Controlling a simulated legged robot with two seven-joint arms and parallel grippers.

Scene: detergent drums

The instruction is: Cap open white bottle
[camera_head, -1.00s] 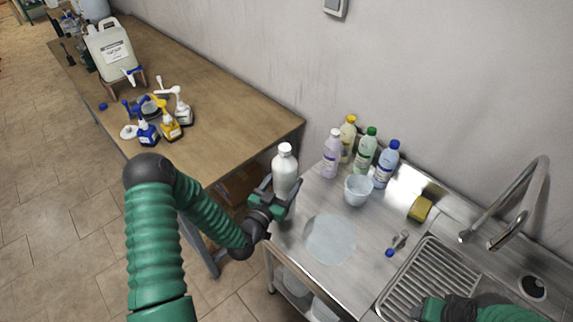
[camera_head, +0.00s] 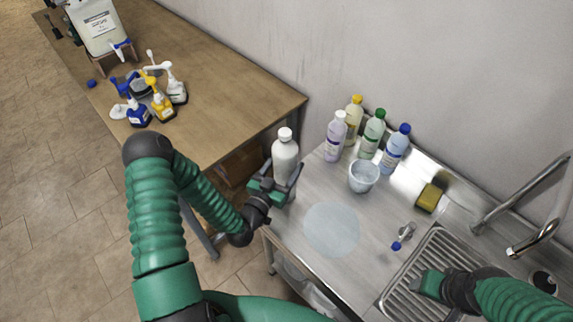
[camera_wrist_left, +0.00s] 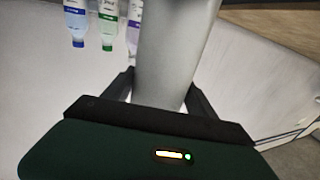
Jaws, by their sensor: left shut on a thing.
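A white bottle (camera_head: 286,158) stands upright at the left edge of the steel counter, with a white top on its neck. My left gripper (camera_head: 276,184) is shut on its lower body. In the left wrist view the bottle (camera_wrist_left: 172,55) fills the space between the fingers, and its top is out of frame. Whether its base touches the counter is hard to tell. My right gripper (camera_head: 428,285) is over the ribbed drainer, apart from the bottle; its jaw gap is not clear.
Yellow (camera_head: 353,120), green-capped (camera_head: 373,134), blue-capped (camera_head: 396,150) and lilac (camera_head: 335,137) bottles stand by the wall. A clear cup (camera_head: 364,176), sponge (camera_head: 431,195), small blue-ended item (camera_head: 403,236) and faucet (camera_head: 520,215) are nearby. A pale round patch (camera_head: 331,229) lies clear. Pump bottles (camera_head: 160,100) stand on the wooden table.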

